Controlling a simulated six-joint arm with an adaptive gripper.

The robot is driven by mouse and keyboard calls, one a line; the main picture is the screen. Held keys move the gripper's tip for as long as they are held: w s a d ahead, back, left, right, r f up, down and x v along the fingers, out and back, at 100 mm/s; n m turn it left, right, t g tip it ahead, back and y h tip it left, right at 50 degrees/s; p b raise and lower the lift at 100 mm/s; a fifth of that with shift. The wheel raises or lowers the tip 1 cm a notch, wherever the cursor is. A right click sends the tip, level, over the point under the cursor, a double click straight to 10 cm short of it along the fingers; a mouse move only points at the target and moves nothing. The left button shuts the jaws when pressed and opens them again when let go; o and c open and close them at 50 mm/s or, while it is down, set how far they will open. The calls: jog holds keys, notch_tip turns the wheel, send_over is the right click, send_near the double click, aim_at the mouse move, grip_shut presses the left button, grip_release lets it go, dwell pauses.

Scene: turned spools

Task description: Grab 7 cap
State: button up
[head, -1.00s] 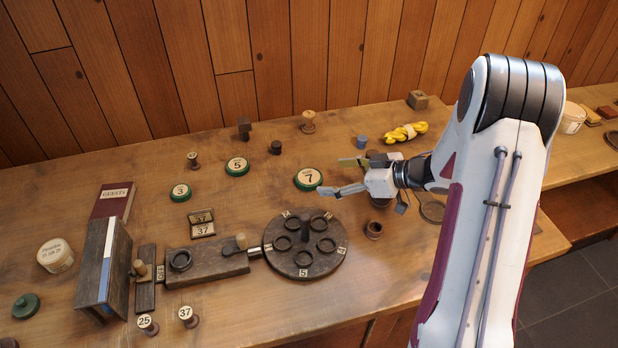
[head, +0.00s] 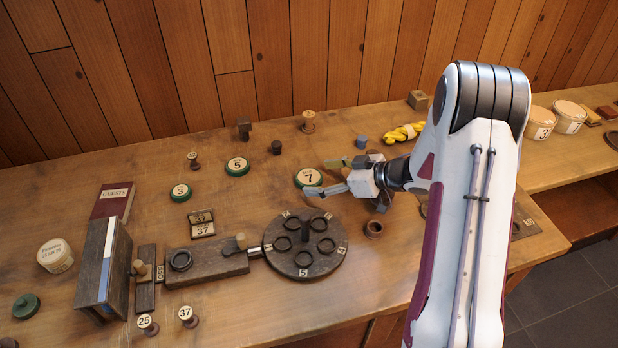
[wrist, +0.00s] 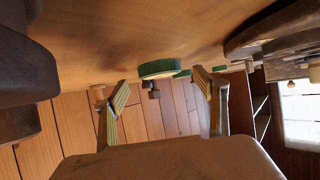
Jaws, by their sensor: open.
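The cap marked 7 (head: 308,177) is a round, pale-topped cap with a green rim. It lies flat on the bench behind the turntable. In the wrist view its green side (wrist: 160,68) shows between and beyond my two fingers. My gripper (head: 323,176) is open, low over the bench just right of the cap, with its fingers pointing left toward it. In the wrist view my gripper (wrist: 160,88) has its fingertips apart with nothing held. From the head view I cannot tell whether a fingertip touches the cap.
Caps marked 5 (head: 237,166) and 3 (head: 181,192) lie to the left. The round turntable (head: 305,262) with several rings stands in front. A small brown cup (head: 374,229) is below my wrist.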

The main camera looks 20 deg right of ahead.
aim_at(309, 179)
jog(key=shift+x, duration=1.3)
jog(key=c, duration=1.1)
